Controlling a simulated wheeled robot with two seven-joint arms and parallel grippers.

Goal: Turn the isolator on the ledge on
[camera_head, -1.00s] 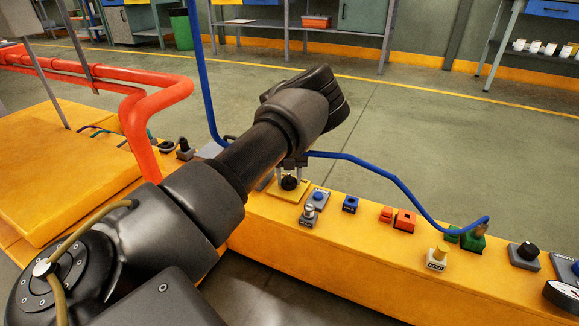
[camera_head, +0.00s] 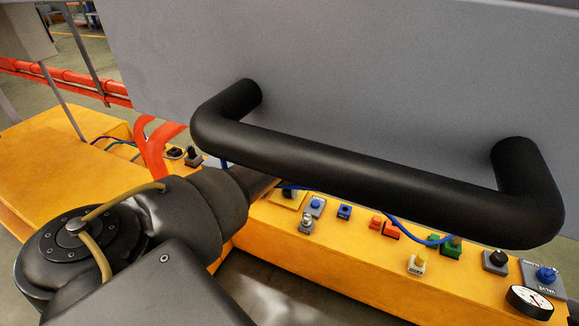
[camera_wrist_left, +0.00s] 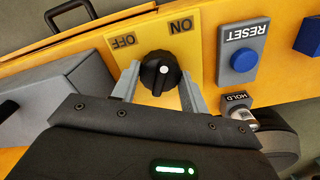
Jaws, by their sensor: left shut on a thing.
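The isolator shows in the left wrist view as a black round knob (camera_wrist_left: 160,73) with a white mark, on a yellow plate (camera_wrist_left: 205,60) lettered OFF and ON. The lettering appears upside down, OFF at left and ON at right. The white mark lies near the knob's middle, on the side toward the lettering. My left gripper (camera_wrist_left: 158,80) is shut on the knob, one finger on each side. My right gripper is not in view.
A large grey panel (camera_head: 350,70) with a black bar handle (camera_head: 350,175) fills the top of the head view, close to the camera. Beside the isolator on the yellow ledge (camera_head: 330,250) are a blue RESET button (camera_wrist_left: 243,60), a HOLD knob (camera_wrist_left: 242,116) and several other controls.

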